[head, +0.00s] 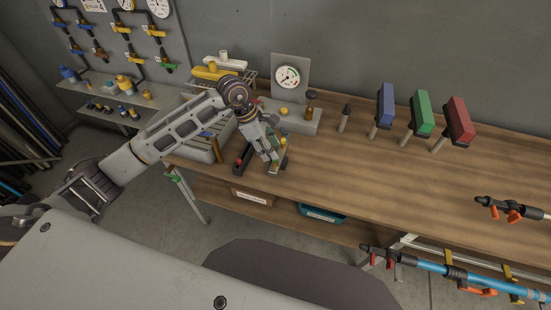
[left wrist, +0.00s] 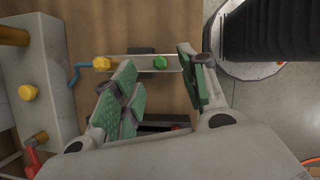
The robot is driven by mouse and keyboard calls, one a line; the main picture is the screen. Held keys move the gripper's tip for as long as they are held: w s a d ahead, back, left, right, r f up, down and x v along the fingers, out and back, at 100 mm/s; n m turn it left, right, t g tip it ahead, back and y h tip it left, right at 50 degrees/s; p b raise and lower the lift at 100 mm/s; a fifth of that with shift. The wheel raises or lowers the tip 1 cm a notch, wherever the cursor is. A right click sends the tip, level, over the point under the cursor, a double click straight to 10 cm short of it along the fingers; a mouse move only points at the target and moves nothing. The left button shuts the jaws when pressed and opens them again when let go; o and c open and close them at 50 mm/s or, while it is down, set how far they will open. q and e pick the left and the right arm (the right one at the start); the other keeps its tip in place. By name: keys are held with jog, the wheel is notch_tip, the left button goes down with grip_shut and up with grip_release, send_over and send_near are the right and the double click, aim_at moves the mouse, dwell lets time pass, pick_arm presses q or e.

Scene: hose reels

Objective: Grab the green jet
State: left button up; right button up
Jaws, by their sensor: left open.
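The green jet (left wrist: 160,62) is a small green hex piece on a pale metal strip (left wrist: 132,67) in the left wrist view. A yellow jet (left wrist: 101,63) sits on the same strip to its left. My left gripper (left wrist: 158,66) is open, with its green-padded fingers on either side of the green jet; I cannot tell whether they touch it. In the head view my left gripper (head: 270,157) is low over the front edge of the bench and largely hides the strip. My right gripper is not in view.
Blue (head: 385,103), green (head: 422,115) and red (head: 459,121) blocks stand to the right. The bench middle is clear.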

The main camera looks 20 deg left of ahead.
pick_arm(q)
jog(key=shift+p+x, duration=0.6)
jog(key=shift+x, duration=1.5)
jog(key=c, duration=0.8)
